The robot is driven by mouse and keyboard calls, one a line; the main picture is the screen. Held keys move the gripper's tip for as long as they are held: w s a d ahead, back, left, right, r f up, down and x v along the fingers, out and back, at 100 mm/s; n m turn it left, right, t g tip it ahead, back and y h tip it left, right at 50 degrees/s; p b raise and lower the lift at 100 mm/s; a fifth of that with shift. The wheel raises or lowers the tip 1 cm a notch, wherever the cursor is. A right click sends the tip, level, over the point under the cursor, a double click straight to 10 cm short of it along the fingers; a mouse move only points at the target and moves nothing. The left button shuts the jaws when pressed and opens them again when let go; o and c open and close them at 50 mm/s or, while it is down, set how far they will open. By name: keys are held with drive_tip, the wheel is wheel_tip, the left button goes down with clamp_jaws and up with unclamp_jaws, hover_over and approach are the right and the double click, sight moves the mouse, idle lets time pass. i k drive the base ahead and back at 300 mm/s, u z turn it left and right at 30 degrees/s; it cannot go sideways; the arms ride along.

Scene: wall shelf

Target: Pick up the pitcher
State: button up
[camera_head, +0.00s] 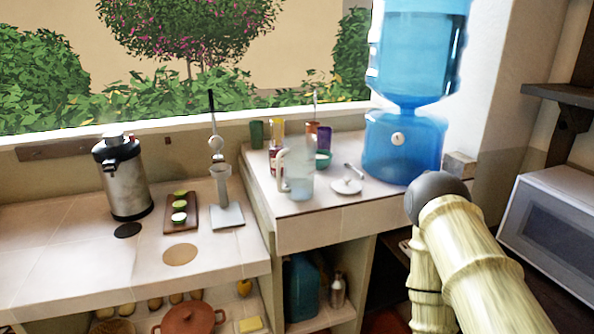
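The pitcher (299,180) is a clear, pale container with a handle on its left side. It stands upright near the front edge of the raised tiled counter (330,221), left of the blue water dispenser. My arm reaches in from the lower right, with bamboo-like links and a dark rounded joint. The arm is to the right of the pitcher and apart from it in the picture. My gripper is not in view.
A water dispenser (404,146) stands right of the pitcher. A white dish (346,187), a green bowl (323,159) and several colored cups are close by. A steel urn (124,180) and a juicer (226,200) stand on the lower left counter. A microwave (555,225) is at right.

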sight(298, 151)
drive_tip(key=u, duration=2.8)
drive_tip(key=k, duration=1.1)
drive_tip(key=z, duration=2.1)
drive_tip(key=i, duration=0.5)
drive_tip(key=z, duration=0.05)
